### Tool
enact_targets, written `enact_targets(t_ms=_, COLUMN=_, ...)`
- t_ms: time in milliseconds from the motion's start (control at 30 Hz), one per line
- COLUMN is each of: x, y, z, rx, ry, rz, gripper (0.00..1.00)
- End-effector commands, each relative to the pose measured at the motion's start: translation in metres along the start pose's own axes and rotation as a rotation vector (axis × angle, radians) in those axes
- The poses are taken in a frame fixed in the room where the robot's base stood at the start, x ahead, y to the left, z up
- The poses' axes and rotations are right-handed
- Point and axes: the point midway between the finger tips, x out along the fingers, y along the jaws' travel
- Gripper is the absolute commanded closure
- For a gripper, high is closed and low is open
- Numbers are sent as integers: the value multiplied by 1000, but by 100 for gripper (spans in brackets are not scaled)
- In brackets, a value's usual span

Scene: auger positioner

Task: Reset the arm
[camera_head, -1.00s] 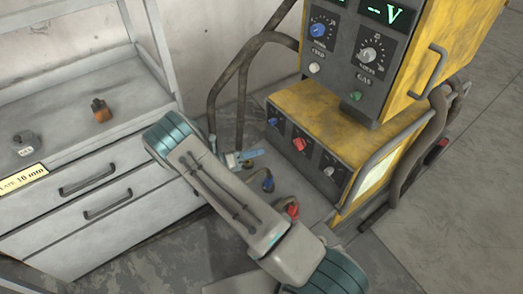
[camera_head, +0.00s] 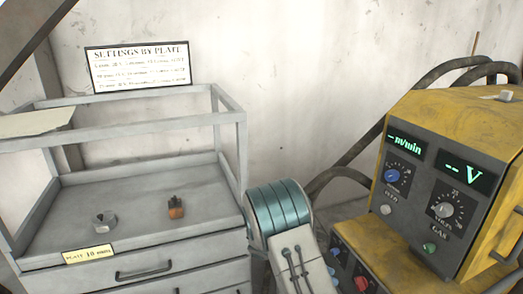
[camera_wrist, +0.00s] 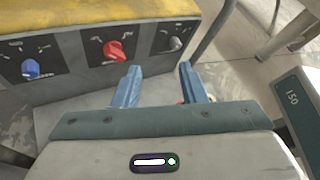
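My gripper (camera_wrist: 158,86) shows in the wrist view with its two blue fingers apart and nothing between them. It is over the grey base of the yellow welding machine (camera_head: 440,120), in front of the lower panel. That panel carries a blue knob (camera_wrist: 31,69), a red knob (camera_wrist: 115,50) and a grey knob (camera_wrist: 176,44). In the head view my arm rises at the lower middle between the cabinet and the machine. My gripper is hidden there. A small red thing shows partly behind the right finger.
A grey cabinet (camera_head: 140,282) with drawers stands at the left. On its top lie a grey metal part (camera_head: 104,222) and a small orange-brown part (camera_head: 176,208). A settings sign (camera_head: 138,65) is on the wall. Dark hoses (camera_head: 362,150) run behind the machine.

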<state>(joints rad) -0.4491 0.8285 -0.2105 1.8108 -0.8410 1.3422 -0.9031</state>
Motion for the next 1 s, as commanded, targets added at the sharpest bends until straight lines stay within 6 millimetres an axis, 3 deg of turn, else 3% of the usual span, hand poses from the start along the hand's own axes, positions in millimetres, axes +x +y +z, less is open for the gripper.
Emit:
enact_targets(t_ms=33, x=-4, y=-14, z=16, rx=63, ry=61, rz=-5, gripper=62)
enact_targets(t_ms=400, x=-27, y=-102, z=77, rx=536, ry=477, rz=-79, gripper=62)
enact_targets(t_ms=1000, x=-78, y=-239, z=140, rx=1299, ry=1072, rz=-300, gripper=62)
